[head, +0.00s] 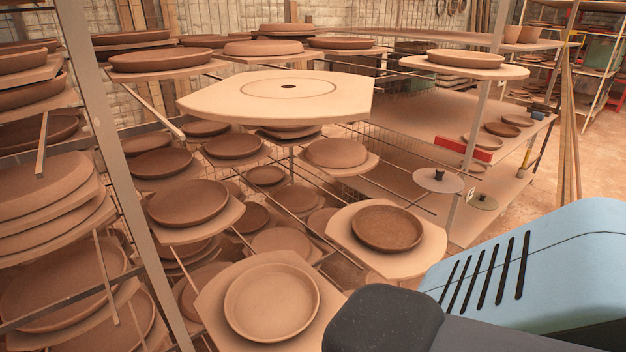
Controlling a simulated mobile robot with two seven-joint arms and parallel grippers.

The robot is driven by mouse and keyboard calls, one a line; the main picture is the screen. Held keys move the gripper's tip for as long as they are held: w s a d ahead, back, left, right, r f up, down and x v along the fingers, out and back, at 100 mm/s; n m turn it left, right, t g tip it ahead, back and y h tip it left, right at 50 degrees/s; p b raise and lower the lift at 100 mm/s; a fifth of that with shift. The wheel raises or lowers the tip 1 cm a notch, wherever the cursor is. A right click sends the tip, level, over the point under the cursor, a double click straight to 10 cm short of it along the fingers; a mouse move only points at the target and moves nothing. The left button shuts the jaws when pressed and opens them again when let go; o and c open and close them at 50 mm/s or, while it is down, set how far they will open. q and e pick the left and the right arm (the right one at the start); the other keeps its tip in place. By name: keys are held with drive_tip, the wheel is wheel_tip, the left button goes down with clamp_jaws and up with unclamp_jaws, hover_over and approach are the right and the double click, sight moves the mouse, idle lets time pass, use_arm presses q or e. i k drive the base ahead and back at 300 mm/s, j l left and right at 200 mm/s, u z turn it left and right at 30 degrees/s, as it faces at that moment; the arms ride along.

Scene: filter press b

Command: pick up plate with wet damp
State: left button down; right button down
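A dark brown round plate (388,228) lies on a pale board (345,240) right of the middle in the head view. Its surface is mottled and darker than most plates around it, which looks like damp. A lighter tan plate (271,301) sits on another board in front of it, to the left. A blue and dark grey part of my own body fills the lower right corner, close to the dark plate's board. No fingertips of either gripper show.
Metal racks hold several more plates on boards at the left and back. A large pale board (280,97) with a round disc lies above the middle. A thin upright post (483,120) stands right of the dark plate. Bare floor (597,150) shows at the right.

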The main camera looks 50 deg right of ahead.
sight(382, 228)
drive_tip(key=i+z, duration=0.1)
drive_tip(key=z, duration=1.75)
